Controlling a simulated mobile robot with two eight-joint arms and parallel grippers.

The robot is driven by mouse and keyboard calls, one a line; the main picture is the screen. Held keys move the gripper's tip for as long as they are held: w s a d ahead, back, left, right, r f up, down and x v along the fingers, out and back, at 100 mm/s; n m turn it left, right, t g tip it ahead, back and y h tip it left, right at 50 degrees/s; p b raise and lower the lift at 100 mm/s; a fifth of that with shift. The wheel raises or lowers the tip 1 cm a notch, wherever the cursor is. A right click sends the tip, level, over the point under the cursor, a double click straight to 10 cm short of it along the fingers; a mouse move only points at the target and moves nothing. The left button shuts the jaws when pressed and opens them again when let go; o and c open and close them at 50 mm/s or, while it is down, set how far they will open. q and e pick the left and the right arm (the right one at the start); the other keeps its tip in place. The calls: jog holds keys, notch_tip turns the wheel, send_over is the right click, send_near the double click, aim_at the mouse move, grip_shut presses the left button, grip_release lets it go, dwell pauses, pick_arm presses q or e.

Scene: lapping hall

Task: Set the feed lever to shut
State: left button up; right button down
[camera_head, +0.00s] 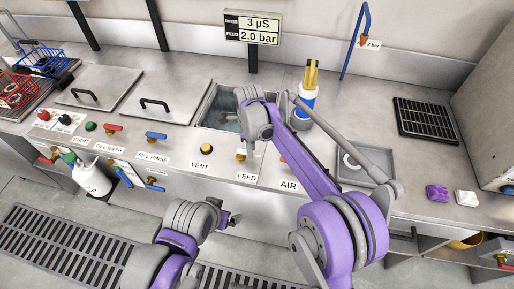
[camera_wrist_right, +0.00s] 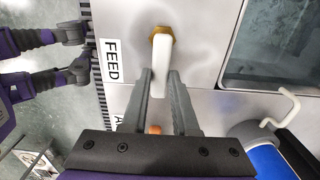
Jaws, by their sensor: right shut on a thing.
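The feed lever (camera_wrist_right: 161,75) is a white handle on a brass hub (camera_wrist_right: 163,35), beside the FEED label (camera_wrist_right: 112,60). In the right wrist view it points down the picture, along the label, towards the AIR side. My right gripper (camera_wrist_right: 161,88) is shut on the lever's free end. In the head view the brass fitting (camera_head: 240,155) shows above the FEED label (camera_head: 246,177), and my right wrist hides most of the lever. The display (camera_head: 253,30) reads FEED 2.0 bar. My left gripper (camera_head: 229,218) is open and empty, low in front of the counter.
An open basin (camera_head: 218,108) lies behind the lever. A blue-and-white bottle (camera_head: 303,107) stands close to my right arm. A grey tray (camera_head: 367,165) is further right.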

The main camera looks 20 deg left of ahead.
jog(key=c, duration=0.7)
grip_release()
notch_tip(320, 180, up, 11)
jog(key=shift+f+p, duration=0.1)
jog(key=shift+p, duration=0.2)
jog(key=shift+d, duration=0.1)
